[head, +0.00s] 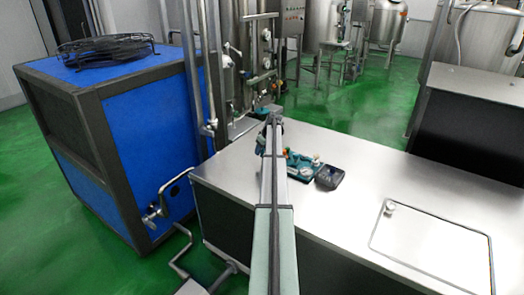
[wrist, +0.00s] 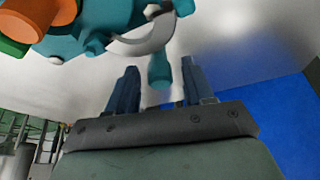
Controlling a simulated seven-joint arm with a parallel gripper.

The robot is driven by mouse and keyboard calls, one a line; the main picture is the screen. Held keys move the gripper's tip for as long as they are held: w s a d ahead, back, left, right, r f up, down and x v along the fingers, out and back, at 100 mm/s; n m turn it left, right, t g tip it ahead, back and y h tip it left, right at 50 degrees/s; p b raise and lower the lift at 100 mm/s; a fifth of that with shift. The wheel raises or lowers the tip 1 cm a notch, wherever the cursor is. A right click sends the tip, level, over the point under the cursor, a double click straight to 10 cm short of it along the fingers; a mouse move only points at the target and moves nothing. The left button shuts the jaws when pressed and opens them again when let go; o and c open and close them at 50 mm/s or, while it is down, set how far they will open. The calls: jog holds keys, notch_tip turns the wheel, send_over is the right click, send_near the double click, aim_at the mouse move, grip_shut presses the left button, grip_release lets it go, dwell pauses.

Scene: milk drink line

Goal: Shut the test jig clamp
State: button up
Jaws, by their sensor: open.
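The test jig clamp is a teal body with orange and light parts. In the head view the clamp (head: 301,165) lies on the steel worktop, just right of my arm, which hides its left part. In the wrist view the clamp (wrist: 95,20) fills the top left, with a big orange knob (wrist: 40,18) and a curved grey piece (wrist: 148,42). A teal rounded peg (wrist: 160,70) points down towards my gripper. My gripper (wrist: 159,78) is open, its two dark blue fingers apart on either side of the peg's end. I cannot tell whether they touch it.
A dark small device (head: 330,177) sits right of the clamp on the worktop (head: 365,205). A framed panel with a small knob (head: 390,207) lies at the right. A blue cabinet (head: 165,150) and steel pipes stand left of the worktop. The worktop's right part is mostly clear.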

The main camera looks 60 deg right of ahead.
jog(key=shift+w+f, duration=0.1)
jog(key=shift+f, duration=0.2)
grip_shut()
dwell(0.4)
